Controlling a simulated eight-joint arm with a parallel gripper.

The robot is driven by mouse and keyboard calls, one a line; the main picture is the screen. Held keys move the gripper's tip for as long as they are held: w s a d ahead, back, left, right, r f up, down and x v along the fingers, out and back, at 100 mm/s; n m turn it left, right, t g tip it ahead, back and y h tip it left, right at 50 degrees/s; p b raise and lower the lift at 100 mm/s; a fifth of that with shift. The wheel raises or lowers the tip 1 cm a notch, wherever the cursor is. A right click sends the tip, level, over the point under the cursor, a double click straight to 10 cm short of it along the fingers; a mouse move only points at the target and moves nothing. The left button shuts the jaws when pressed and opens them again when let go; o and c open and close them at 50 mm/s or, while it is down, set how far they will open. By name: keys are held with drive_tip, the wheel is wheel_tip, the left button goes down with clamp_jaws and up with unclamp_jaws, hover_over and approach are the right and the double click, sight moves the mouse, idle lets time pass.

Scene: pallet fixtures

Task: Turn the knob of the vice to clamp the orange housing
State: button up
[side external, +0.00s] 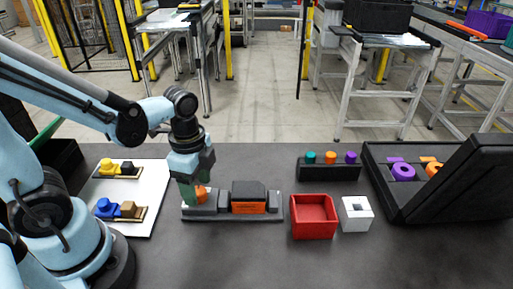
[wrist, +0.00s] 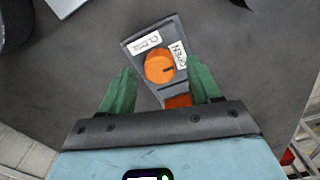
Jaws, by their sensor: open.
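The vice (side external: 275,211) is a grey fixture on the dark table, in the middle of the side view. Its orange knob (wrist: 160,66) shows in the wrist view between labels reading CLOSE and OPEN. A dark slot mark on the knob points toward the OPEN label. The orange housing (side external: 249,208) sits in the vice under a dark block; a piece of orange (wrist: 178,101) also shows beyond the knob in the wrist view. My gripper (side external: 194,190) is above the vice's left end, pointing down at the knob. Its green fingers (wrist: 158,92) are apart on either side, with nothing between them gripped.
A red box (side external: 314,231) and a white block with a square hole (side external: 357,227) stand right of the vice. Behind is a dark rack (side external: 312,172) with coloured pegs. A black case (side external: 418,215) is at right; a white board (side external: 143,225) with parts is at left.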

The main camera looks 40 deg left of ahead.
drive_tip(key=shift+f, duration=0.55)
drive_tip(key=c, duration=1.1)
